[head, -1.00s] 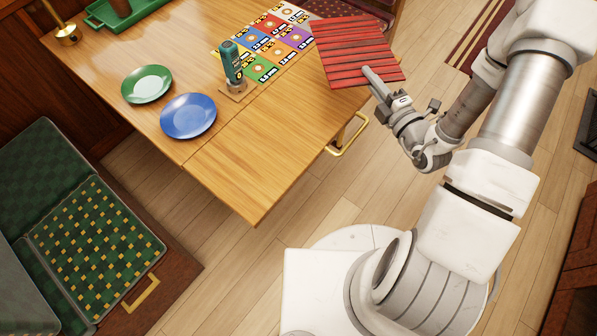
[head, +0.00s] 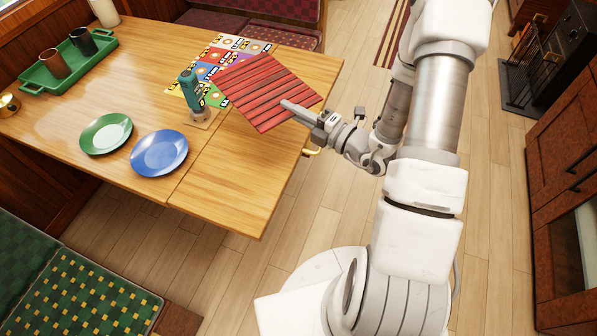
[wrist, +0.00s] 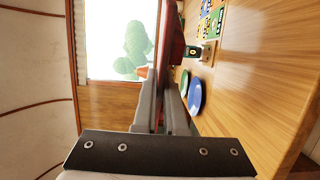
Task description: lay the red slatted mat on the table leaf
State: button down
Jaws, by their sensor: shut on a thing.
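The red slatted mat (head: 264,92) is held out flat by its near right edge in my gripper (head: 290,105), which is shut on it. In the head view the mat appears over the right part of the table leaf (head: 235,180) and covers part of the colourful sheet. Whether it touches the leaf cannot be told for sure. In the wrist view the mat (wrist: 172,50) shows nearly edge-on between my fingers (wrist: 160,105), with the wooden table top (wrist: 250,90) to its right.
A teal bottle-like tool (head: 190,90) stands on a small base close to the mat's left. A green plate (head: 106,133) and a blue plate (head: 159,153) lie farther left. A green tray (head: 68,66) with cups is at the back. The leaf's near part is bare.

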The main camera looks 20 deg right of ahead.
jog(key=s+f+n+g+y+b, duration=0.6)
jog(key=s+f+g+b, duration=0.2)
jog(key=f+b, duration=0.1)
jog(key=shift+s+d+f+b, duration=0.15)
jog(key=shift+s+f+b, duration=0.2)
jog(key=shift+b, duration=0.05)
jog(key=shift+r+p, duration=0.15)
jog(key=shift+p, duration=0.4)
notch_tip(320, 180, down, 7)
jog(key=b, duration=0.2)
jog(key=shift+b, duration=0.4)
jog(key=shift+f, duration=0.2)
jog(key=c, duration=0.9)
grip_release()
